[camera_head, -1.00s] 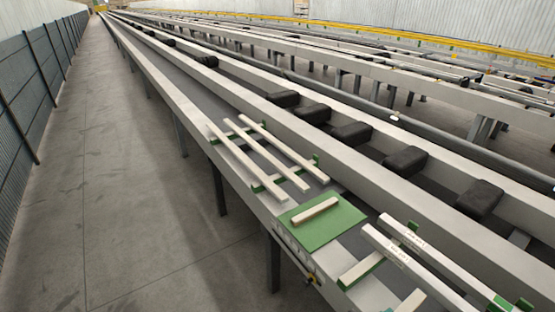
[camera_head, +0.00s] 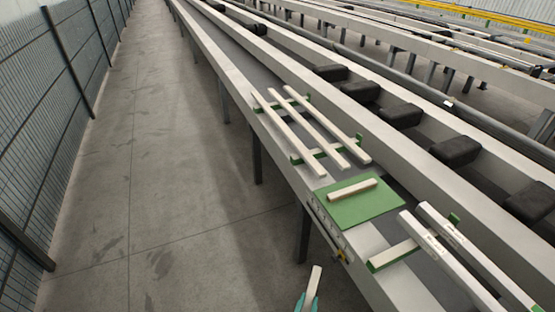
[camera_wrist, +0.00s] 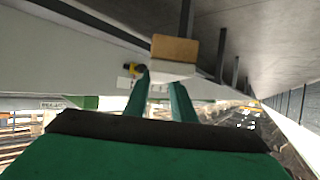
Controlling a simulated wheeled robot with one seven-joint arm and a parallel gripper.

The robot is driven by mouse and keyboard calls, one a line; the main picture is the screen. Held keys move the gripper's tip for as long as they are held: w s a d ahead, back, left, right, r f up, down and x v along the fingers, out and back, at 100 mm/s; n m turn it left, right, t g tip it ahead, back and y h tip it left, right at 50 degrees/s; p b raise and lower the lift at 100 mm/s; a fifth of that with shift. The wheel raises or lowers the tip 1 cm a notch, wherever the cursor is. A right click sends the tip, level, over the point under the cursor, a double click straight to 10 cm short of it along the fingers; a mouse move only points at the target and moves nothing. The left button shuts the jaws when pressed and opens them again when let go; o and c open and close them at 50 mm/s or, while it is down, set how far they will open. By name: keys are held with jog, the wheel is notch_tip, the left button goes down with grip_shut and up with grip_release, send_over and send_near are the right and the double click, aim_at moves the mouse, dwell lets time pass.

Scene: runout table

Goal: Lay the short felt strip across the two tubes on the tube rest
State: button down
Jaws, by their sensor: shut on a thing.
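A short pale felt strip (camera_head: 314,285) is shut in my teal gripper (camera_head: 307,302) at the bottom of the head view, beside the table edge and over the floor. In the wrist view its tan end (camera_wrist: 175,48) stands out beyond the fingers (camera_wrist: 160,95). Two pale square tubes, a left one (camera_head: 445,262) and a right one (camera_head: 478,255), lie side by side on the tube rest (camera_head: 393,254) at lower right. Small dark marks show on them. The strip is apart from the tubes. The tubes' near ends are partly cut off.
A green mat (camera_head: 375,207) on the table bears another short pale strip (camera_head: 352,189). Beyond it, three long pale bars (camera_head: 318,130) lie on green-ended supports. Black blocks (camera_head: 400,115) line the channel behind. The floor (camera_head: 180,210) at left is clear, with a fence beyond.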

jog(key=w+a+f+n+y, duration=0.4)
jog(key=a+f, duration=0.5)
jog(key=a, duration=0.1)
jog(key=shift+w+f+t+y, duration=0.3)
jog(key=shift+w+f+t, duration=0.05)
jog(key=shift+t, duration=0.05)
jog(key=shift+w, duration=0.1)
jog(key=shift+d, duration=0.15)
dwell(0.4)
